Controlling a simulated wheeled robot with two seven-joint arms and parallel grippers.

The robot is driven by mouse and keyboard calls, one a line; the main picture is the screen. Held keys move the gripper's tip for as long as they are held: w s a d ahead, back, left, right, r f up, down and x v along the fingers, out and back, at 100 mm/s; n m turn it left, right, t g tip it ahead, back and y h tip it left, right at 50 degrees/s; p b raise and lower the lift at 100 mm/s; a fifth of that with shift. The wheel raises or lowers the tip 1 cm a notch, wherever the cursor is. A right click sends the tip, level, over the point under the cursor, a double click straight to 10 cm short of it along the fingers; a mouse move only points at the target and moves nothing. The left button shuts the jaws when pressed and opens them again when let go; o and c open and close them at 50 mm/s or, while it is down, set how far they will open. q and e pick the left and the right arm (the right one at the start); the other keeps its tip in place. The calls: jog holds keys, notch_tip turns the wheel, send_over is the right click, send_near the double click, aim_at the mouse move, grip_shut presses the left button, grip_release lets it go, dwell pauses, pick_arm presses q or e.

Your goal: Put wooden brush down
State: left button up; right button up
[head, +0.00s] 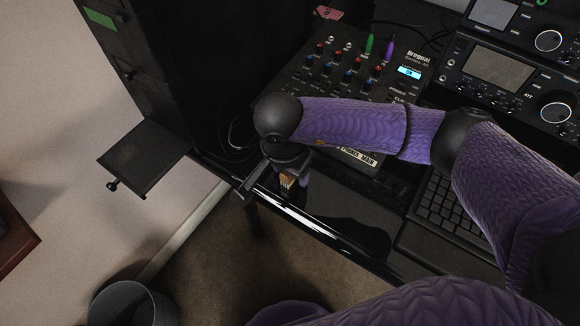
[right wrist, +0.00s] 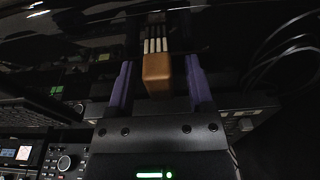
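The wooden brush (right wrist: 158,76) shows in the right wrist view as a tan wooden block with pale bristles pointing away from the camera. My right gripper (right wrist: 160,64) has its two purple fingers on either side of the brush, with a dark gap visible on each side. The fingers look open and apart from it. In the head view the brush (head: 287,182) shows small below my right gripper (head: 290,176), by the front edge of the glossy black desk (head: 335,205). I cannot tell whether it touches the desk. My left gripper is not in view.
A mixer with knobs (head: 330,65) stands behind my right arm. A keyboard (head: 445,210) and radio units (head: 500,68) are to the right. A waste bin (head: 130,303) stands on the floor below. Dark desk surface is free between the gripper and the keyboard.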

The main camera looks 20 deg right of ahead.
aim_at(285, 175)
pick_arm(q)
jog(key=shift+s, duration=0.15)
pick_arm(e)
jog(key=shift+r, duration=0.3)
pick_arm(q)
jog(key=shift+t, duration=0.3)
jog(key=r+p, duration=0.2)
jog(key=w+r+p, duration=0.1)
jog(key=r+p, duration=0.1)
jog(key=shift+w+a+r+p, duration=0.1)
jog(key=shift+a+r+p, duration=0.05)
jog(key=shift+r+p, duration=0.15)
pick_arm(e)
notch_tip(285, 175, up, 12)
jog(key=s+a, duration=0.1)
jog(key=shift+a+f, duration=0.2)
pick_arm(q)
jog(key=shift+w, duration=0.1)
